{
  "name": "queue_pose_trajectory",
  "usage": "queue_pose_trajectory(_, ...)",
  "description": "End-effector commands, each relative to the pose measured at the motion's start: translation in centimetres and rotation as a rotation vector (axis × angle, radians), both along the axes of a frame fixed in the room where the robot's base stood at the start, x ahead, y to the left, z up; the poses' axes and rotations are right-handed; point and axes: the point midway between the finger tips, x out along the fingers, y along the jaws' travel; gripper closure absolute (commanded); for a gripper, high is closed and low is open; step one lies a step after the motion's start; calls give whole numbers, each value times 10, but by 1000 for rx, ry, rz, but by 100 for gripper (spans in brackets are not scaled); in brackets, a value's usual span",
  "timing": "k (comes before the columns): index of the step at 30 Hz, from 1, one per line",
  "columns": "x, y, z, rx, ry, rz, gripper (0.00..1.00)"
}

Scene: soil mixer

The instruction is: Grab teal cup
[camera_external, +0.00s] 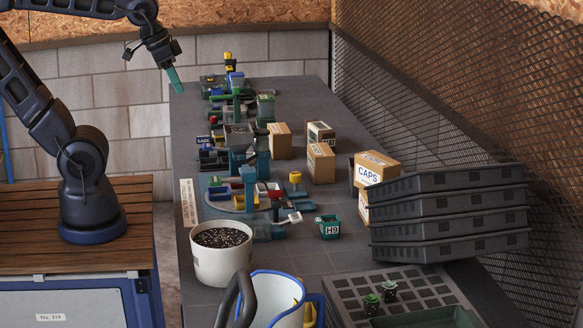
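A small square teal cup (328,228) with a white "H3" label stands upright on the dark bench, right of the mixer rig and left of the stacked trays. My gripper (168,62) is high at the upper left, above the bench's far left edge and well away from this cup. A slim teal piece (175,80) extends down from the gripper's end. I cannot tell whether it is a finger or something held. The finger opening is too small to make out.
The multicoloured mixer rig (238,200) fills the bench's left and middle. Cardboard boxes (321,161) stand behind the cup. Stacked black trays (450,222) are at right. A white pot of soil (220,262) and a blue-rimmed container (272,300) stand in front.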

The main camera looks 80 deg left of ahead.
Motion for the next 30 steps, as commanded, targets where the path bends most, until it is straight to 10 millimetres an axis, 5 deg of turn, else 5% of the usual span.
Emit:
queue_pose_trajectory(17,137,5,-14,-154,126,397,72)
queue_pose_trajectory(30,243,12,-66,-232,213,723,72)
